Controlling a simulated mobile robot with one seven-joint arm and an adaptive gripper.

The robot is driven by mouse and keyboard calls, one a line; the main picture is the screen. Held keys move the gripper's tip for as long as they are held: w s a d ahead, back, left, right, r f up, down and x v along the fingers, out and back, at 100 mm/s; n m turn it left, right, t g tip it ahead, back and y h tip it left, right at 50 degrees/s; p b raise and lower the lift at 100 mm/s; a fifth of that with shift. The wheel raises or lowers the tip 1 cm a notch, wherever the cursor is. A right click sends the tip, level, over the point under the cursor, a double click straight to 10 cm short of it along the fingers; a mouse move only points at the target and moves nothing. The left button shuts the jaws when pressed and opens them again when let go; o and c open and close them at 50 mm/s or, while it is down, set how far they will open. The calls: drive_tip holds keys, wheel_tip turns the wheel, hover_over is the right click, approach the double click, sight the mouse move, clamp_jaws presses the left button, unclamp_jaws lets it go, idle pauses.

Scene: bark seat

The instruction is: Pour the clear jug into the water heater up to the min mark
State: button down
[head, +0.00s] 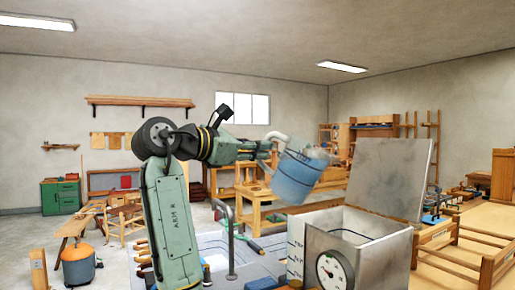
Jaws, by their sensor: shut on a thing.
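The clear jug (298,177) hangs in the air at the picture's middle, tilted to the right, with blue-tinted liquid inside. My gripper (269,151) is shut on the jug at its left side, by the pale handle. The water heater (385,268) is a grey metal box below and right of the jug. Its lid (391,178) stands open at the back. A round dial (334,270) is on its front. A pale strip with marks (296,250) is at its left side; the min mark is too small to read. I see no clear stream falling from the jug.
A grey worktop (215,246) with an upright metal pipe (230,240) lies left of the heater. Wooden frames (462,250) stand close on the right. An orange and grey canister (78,266) is on the floor at left. The air above the heater's opening is free.

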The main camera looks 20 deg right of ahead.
drive_tip(key=shift+s+r, duration=0.1)
drive_tip(key=shift+r, duration=0.35)
idle(0.5)
